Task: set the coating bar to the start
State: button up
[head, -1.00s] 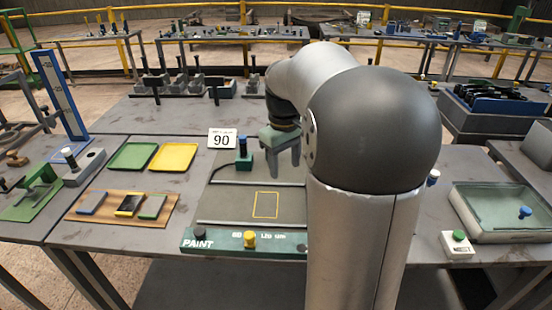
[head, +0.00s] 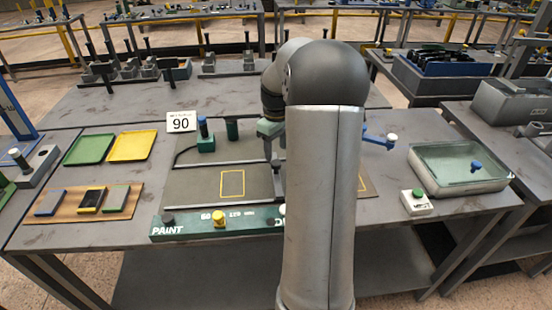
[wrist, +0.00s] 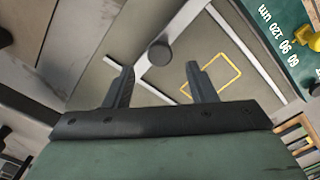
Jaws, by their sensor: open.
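The coating station has a green front base (head: 185,228) marked PAINT, with a yellow dial knob (head: 219,217) beside thickness numbers. A grey plate (head: 205,187) with a yellow outline lies behind it. In the wrist view a dark round knob (wrist: 159,53) stands near a pale strip (wrist: 185,27); I cannot tell for sure that this is the coating bar. My gripper (wrist: 160,68) is open and empty, its fingertips apart on either side of the knob's line. In the head view my gripper (head: 270,152) hangs over the station, and my arm hides its middle.
A sign reading 90 (head: 181,122) and a blue-topped green block (head: 204,136) stand behind the plate. Green (head: 90,149) and yellow (head: 133,146) trays lie left. A blue lever (head: 376,139), a green-button box (head: 416,202) and a glass-lidded tray (head: 458,187) are right.

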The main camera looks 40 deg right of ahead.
aim_at(275, 163)
notch_tip(275, 163, down, 5)
jog(key=shift+f, duration=0.1)
dwell(0.3)
grip_shut()
jog(key=shift+a, duration=0.1)
